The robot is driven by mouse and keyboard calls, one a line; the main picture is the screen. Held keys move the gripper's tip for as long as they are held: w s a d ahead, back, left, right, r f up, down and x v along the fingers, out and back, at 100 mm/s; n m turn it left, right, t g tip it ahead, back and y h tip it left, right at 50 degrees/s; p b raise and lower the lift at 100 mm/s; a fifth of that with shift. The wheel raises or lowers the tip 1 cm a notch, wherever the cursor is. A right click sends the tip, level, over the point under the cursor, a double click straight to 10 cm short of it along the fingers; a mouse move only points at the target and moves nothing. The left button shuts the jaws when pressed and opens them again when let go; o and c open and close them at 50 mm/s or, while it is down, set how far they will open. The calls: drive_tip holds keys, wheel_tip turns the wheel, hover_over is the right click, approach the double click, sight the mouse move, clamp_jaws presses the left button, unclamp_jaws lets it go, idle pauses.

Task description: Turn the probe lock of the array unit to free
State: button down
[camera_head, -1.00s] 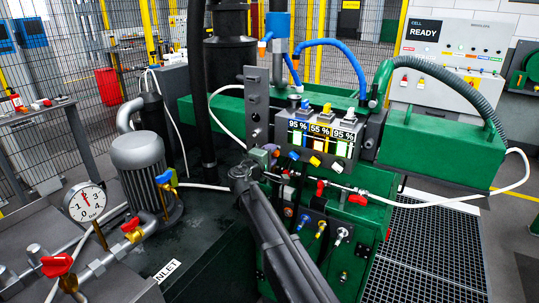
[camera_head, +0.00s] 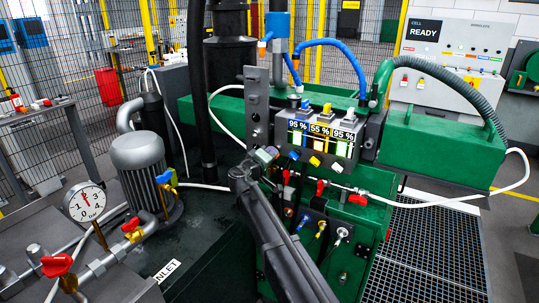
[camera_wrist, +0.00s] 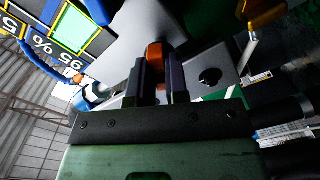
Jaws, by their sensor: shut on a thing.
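The fingers hide the lower part of the piece. I cannot read a lock position mark.
Beside the fingers are a grey plate with a round dark hole (camera_wrist: 210,77) and a blue and white connector (camera_wrist: 92,97). Below the displays are several coloured plugs and red-handled valves (camera_head: 358,199). A blue hose (camera_head: 335,42) arches above. A pressure gauge (camera_head: 85,202) stands at left.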

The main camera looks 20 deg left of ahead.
drive_tip(key=m, duration=0.3)
drive_tip(key=shift+m, duration=0.4)
drive_tip(key=m, duration=0.8)
drive_tip(key=c, duration=1.5)
unclamp_jaws()
drive_tip(key=shift+m, duration=0.4)
drive_tip(key=o, duration=0.5)
drive_tip(key=shift+s, duration=0.15)
